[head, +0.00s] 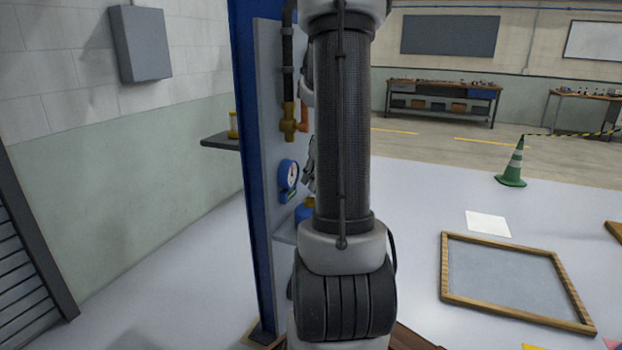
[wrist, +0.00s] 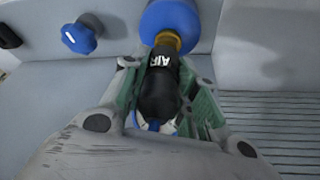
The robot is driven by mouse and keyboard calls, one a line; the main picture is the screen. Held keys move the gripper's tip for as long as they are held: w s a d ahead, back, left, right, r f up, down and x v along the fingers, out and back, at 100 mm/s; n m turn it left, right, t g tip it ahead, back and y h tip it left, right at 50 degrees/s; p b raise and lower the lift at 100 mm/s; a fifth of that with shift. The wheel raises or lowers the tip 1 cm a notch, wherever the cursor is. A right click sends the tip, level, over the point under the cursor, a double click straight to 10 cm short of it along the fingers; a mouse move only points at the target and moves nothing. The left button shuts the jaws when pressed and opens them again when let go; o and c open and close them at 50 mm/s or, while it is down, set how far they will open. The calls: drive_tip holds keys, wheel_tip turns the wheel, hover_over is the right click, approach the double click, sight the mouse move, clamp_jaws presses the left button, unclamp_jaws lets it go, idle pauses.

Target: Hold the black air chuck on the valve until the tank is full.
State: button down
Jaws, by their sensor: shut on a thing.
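In the wrist view, the black air chuck (wrist: 160,88), marked "AIR", sits between the fingers of my gripper (wrist: 160,95). My gripper is shut on it. The chuck's far end meets a brass valve fitting (wrist: 168,40) below the blue tank (wrist: 172,18); I cannot tell how firmly it is seated. In the head view, my arm hides the chuck and most of the gripper. A little of the blue tank (head: 304,211) shows left of the arm.
A blue post (head: 246,120) and grey panel (head: 272,130) stand left of my arm. A blue knob (wrist: 79,38) sits left of the chuck. A wooden frame (head: 447,270) lies on the floor at right, with a green cone (head: 514,165) beyond.

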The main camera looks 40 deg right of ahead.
drive_tip(key=s+d, duration=0.3)
drive_tip(key=s, duration=0.5)
idle(0.4)
drive_tip(key=shift+w+d, duration=0.1)
